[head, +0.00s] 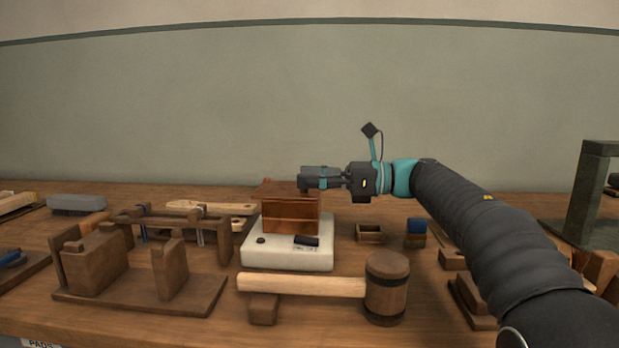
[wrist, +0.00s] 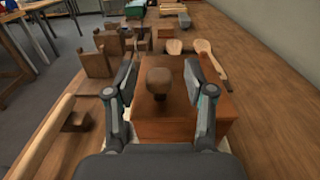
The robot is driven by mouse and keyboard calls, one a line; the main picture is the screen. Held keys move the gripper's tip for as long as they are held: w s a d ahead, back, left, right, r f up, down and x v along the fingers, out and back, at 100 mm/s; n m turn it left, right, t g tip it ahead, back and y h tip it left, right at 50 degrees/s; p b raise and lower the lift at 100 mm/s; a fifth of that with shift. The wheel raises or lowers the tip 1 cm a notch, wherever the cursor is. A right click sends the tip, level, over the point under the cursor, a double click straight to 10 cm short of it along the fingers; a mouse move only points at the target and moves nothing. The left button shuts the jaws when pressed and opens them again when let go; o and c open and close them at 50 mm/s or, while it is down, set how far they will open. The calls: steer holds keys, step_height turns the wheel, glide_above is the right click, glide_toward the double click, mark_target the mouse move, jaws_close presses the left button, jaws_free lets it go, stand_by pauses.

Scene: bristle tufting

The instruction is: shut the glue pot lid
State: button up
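The glue pot appears to be the reddish-brown box (head: 291,216) on a pale slab (head: 288,257) in the head view. In the wrist view its top (wrist: 180,103) carries a round brown knob (wrist: 159,84), which I take for the lid's. The top looks roughly level, but I cannot tell whether the lid is fully seated. My gripper (head: 303,180) is at the top of the box. In the wrist view my gripper (wrist: 160,72) is open, with one finger on each side of the knob and gaps between. The hinge is not visible.
A mallet (head: 386,289) lies in front of the slab. A wooden fixture (head: 140,295) stands to the left. A small open box (head: 370,233) and a blue-topped block (head: 416,226) stand to the right. Wooden spoons (wrist: 205,50) lie beyond the pot. A dark frame (head: 586,195) stands far right.

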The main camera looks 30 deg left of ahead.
steer(key=v, duration=1.2)
stand_by(0.4)
